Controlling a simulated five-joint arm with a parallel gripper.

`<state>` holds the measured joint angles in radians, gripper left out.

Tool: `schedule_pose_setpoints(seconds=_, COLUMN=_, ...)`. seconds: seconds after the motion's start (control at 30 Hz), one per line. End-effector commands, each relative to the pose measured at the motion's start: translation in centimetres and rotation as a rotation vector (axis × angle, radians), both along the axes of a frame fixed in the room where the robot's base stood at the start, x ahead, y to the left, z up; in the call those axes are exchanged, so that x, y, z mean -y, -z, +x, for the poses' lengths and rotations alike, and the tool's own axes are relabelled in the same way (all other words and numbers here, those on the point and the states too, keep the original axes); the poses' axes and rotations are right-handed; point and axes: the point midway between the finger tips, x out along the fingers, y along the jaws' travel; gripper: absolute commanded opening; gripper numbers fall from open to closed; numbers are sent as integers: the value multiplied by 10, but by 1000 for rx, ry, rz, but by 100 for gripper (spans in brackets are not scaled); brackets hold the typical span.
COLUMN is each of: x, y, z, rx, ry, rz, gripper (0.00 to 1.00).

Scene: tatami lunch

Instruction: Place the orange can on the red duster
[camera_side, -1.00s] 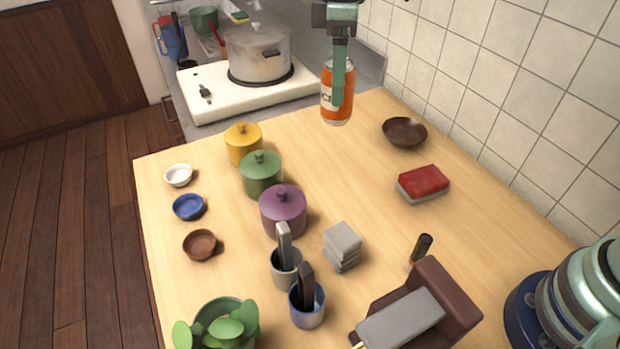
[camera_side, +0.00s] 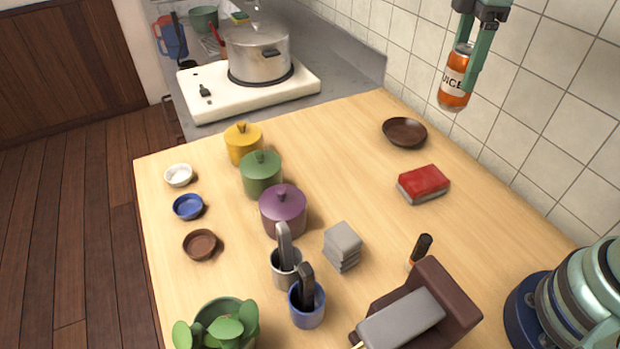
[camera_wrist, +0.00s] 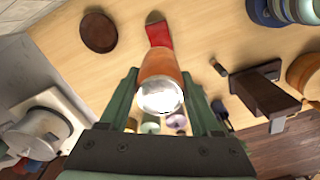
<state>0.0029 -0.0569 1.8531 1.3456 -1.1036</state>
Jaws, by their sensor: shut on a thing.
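The orange can (camera_side: 456,83) with a white label is held in the air at the upper right of the side view, slightly tilted. My gripper (camera_side: 470,70) is shut on it. In the wrist view the can (camera_wrist: 158,72) shows between my gripper's two green fingers (camera_wrist: 160,98), its silver end towards the camera. The red duster (camera_side: 424,181), a red block with a grey lower layer, lies on the wooden table below the can. In the wrist view the red duster (camera_wrist: 158,32) shows just beyond the can, partly hidden by it.
A brown bowl (camera_side: 404,132) stands near the duster by the tiled wall. Yellow, green and purple lidded pots (camera_side: 283,208) stand mid-table. A dark-handled tool (camera_side: 421,248) and a brown block holder (camera_side: 452,290) are at the front right.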

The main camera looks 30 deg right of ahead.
Motion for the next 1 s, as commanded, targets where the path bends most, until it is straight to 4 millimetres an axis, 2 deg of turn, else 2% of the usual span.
schedule_pose_setpoints(seconds=0.1, x=0, y=31, z=-1, rx=-8, ry=0, rz=0, gripper=12)
schedule_pose_setpoints(seconds=0.4, x=-1, y=102, z=-1, rx=-8, ry=1, rz=0, gripper=12)
schedule_pose_setpoints(seconds=0.5, x=-1, y=118, z=-1, rx=-4, ry=1, rz=0, gripper=12)
schedule_pose_setpoints(seconds=0.73, x=-1, y=135, z=0, rx=-2, ry=1, rz=0, gripper=12)
schedule_pose_setpoints(seconds=1.0, x=-1, y=169, z=0, rx=-2, ry=1, rz=0, gripper=12)
